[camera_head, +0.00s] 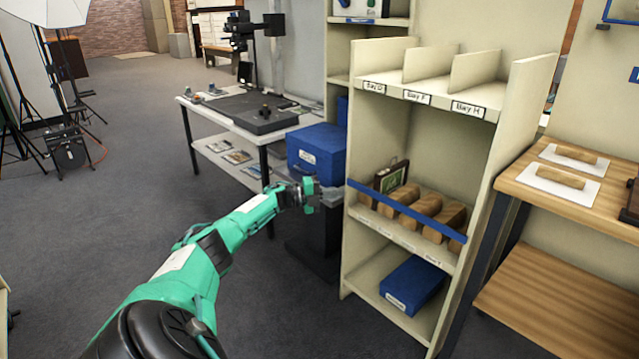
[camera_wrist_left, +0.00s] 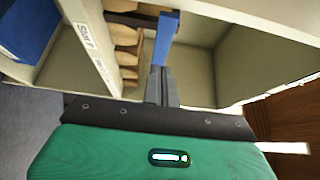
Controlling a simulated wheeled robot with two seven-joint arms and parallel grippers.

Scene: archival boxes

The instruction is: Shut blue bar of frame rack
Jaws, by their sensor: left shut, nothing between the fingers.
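The blue bar (camera_head: 405,209) runs across the front of the middle bay of the cream frame rack (camera_head: 481,150), from the left post to the right side panel. Behind it stand several wooden blocks and a dark framed picture (camera_head: 391,176). My left gripper (camera_head: 318,194) is shut and empty, just left of the bar's left end. In the left wrist view, the closed fingertips (camera_wrist_left: 160,84) line up with the blue bar (camera_wrist_left: 165,38); I cannot tell whether they touch it. My right gripper is not in view.
A blue box (camera_head: 413,284) lies on the rack's bottom shelf. Another blue box (camera_head: 317,149) stands behind my left gripper, near a table (camera_head: 205,117) with a copy stand. A wooden bench (camera_head: 540,188) with white pads stands right of the rack.

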